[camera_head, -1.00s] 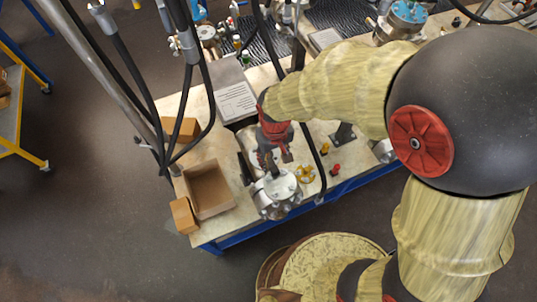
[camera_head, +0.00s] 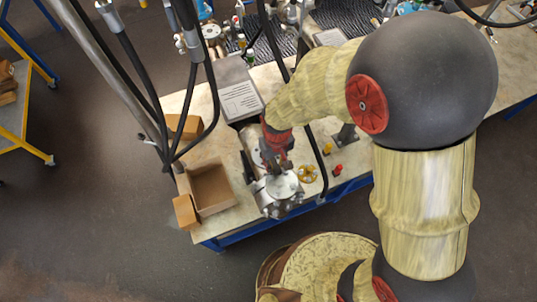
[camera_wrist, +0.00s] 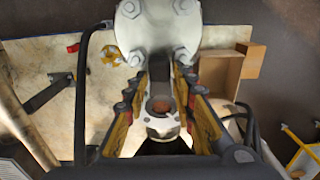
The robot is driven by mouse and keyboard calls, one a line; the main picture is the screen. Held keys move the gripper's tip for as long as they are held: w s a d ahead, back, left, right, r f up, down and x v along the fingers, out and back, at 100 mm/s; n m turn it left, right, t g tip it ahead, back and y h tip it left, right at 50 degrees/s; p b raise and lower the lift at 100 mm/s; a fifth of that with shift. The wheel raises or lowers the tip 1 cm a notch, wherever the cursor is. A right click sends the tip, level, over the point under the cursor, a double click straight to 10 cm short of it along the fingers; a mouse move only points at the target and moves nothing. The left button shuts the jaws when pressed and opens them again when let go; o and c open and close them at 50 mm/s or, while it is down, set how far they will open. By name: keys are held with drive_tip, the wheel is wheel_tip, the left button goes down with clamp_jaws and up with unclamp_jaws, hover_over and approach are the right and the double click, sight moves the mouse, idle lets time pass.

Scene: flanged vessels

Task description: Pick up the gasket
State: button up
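A silver flanged vessel (camera_head: 278,187) lies near the front edge of the bench; its large round bolted flange (camera_wrist: 158,28) is at the top of the wrist view. A pale ring (camera_wrist: 160,104) with a brownish inside shows between my fingers; I cannot tell whether it is the gasket or part of the vessel. A yellow lobed part (camera_head: 307,174), also in the wrist view (camera_wrist: 112,55), lies on the bench beside the vessel. My gripper (camera_head: 279,163) is over the vessel, pointing down. In the wrist view its fingers (camera_wrist: 161,92) are apart, either side of the ring.
An open cardboard box (camera_head: 212,188) stands left of the vessel, with smaller boxes beside it. A red part (camera_head: 338,170) and a dark bracket (camera_head: 345,136) are to the right. Black hoses (camera_head: 320,150) hang over the bench.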

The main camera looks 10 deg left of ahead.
drive_tip(key=c, duration=0.5)
